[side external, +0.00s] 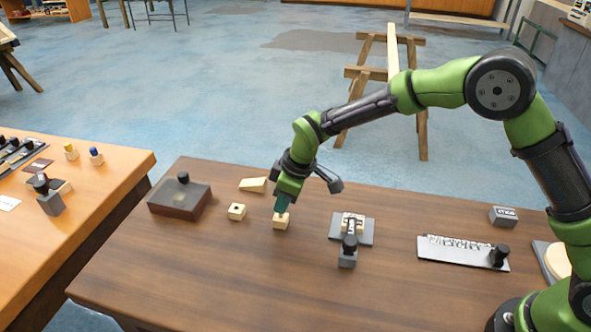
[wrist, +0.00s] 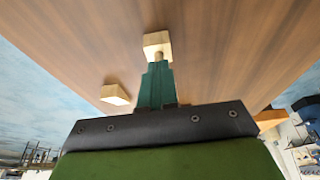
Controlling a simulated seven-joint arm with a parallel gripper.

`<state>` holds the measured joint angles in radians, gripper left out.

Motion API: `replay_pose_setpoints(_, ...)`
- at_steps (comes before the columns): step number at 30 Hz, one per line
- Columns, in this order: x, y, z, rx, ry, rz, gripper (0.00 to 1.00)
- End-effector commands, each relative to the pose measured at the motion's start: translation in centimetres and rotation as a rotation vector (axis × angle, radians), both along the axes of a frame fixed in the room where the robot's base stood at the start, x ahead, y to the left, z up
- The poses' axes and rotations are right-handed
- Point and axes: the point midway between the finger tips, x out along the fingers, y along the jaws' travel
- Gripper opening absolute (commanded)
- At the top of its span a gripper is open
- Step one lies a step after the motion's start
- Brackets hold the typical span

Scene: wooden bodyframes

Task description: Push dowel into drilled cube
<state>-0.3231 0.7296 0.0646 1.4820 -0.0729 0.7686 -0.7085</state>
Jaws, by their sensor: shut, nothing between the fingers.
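A pale wooden cube (side external: 281,223) stands on the dark brown table directly under my gripper (side external: 282,208). In the wrist view this cube (wrist: 157,40) has a short stub of light dowel (wrist: 158,57) at its face, in line with my fingertips (wrist: 158,66). The green fingers are shut together, with their tips at or very near the dowel's end; I cannot tell whether they touch. How deep the dowel sits is hidden.
A wooden wedge (side external: 254,185) lies behind the second cube. A dark box (side external: 180,200) with a black knob stands at the left. A grey plate fixture (side external: 351,228) is to the right, then a grey tray (side external: 462,252) and a small grey block (side external: 503,216).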

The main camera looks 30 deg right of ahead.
Motion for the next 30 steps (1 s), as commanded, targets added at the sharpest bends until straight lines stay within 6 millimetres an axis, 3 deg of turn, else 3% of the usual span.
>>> replay_pose_setpoints(11,0.0,0.0,0.7,0.001,-0.002,0.001,0.0)
replay_pose_setpoints(30,0.1,0.0,3.8,0.001,-0.003,0.001,0.0)
